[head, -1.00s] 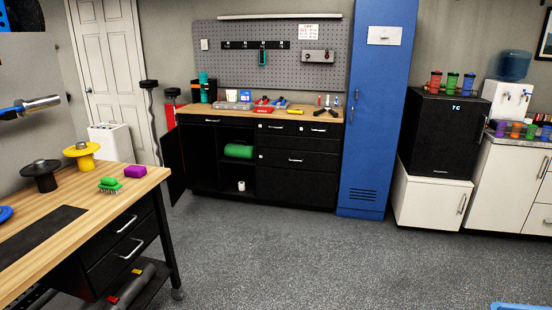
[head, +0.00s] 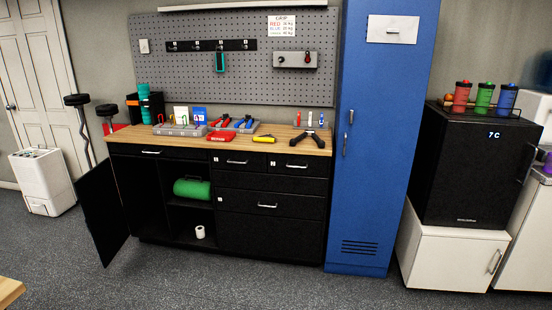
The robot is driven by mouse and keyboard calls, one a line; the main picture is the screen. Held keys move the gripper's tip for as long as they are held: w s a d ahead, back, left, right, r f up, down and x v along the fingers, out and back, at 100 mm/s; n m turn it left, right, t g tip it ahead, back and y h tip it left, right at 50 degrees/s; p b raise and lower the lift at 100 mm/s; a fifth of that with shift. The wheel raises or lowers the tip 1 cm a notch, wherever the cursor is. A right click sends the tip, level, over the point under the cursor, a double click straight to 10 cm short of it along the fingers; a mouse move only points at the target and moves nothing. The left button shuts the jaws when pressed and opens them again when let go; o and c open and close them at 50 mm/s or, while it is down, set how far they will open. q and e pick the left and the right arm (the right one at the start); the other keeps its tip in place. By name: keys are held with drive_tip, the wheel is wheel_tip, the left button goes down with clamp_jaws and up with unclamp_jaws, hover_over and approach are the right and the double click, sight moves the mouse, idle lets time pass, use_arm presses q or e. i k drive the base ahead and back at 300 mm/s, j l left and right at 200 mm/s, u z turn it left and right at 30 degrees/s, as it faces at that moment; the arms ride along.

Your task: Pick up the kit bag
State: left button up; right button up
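I see no object that I can clearly identify as the kit bag. A green rolled or cylindrical item (head: 192,188) lies on the upper shelf of the open black cabinet (head: 270,230); I cannot tell whether it is a bag. A small white roll (head: 200,232) stands on the shelf below it. The tall blue locker (head: 380,140) beside the cabinet is shut, so its inside is hidden. Neither of my grippers is in view.
The cabinet's left door (head: 101,212) stands open into the room. A wooden worktop (head: 280,146) holds tools and trays. A black mini fridge (head: 465,170) sits on a white cabinet (head: 450,250) at right. A white bin (head: 42,180) stands left. Grey floor (head: 200,285) in front is clear.

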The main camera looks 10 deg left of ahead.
sight(194, 189)
drive_tip(key=i+j+u, duration=0.25)
drive_tip(key=i+u, duration=0.15)
drive_tip(key=i, duration=0.4)
drive_tip(key=i+u, duration=0.4)
drive_tip(key=i, duration=0.35)
drive_tip(key=i+l+u, duration=0.25)
drive_tip(key=i+u, duration=0.15)
drive_tip(key=i, duration=0.4)
